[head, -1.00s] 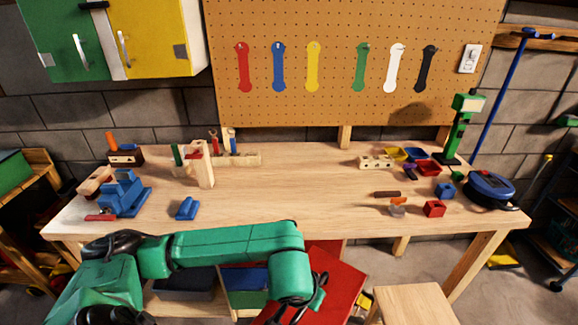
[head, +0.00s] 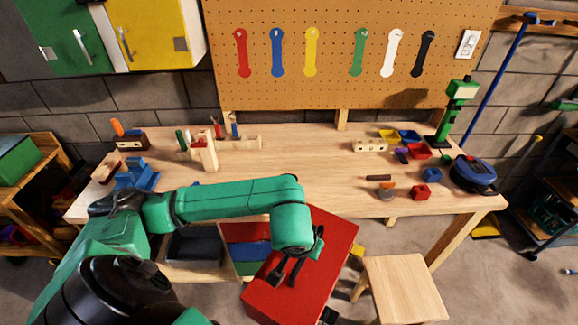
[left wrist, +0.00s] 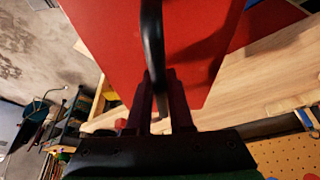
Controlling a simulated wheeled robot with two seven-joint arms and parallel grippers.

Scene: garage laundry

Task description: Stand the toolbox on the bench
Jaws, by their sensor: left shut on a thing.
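The red toolbox (head: 335,242) hangs tilted in front of the bench, its far corner overlapping the bench's front edge in the head view. My left gripper (head: 284,277) is shut on the toolbox's black handle. In the left wrist view the fingers (left wrist: 160,95) close around the dark handle (left wrist: 152,40), with the red face (left wrist: 105,35) of the toolbox behind it. The wooden bench (head: 290,180) has a bare stretch in its middle. I cannot see my right gripper.
A blue block toy (head: 137,174) and wooden tool racks (head: 240,143) stand on the left of the bench. Small coloured bins (head: 419,151), loose blocks and a blue round tool (head: 472,174) crowd its right. A wooden stool (head: 405,288) stands in front at the right.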

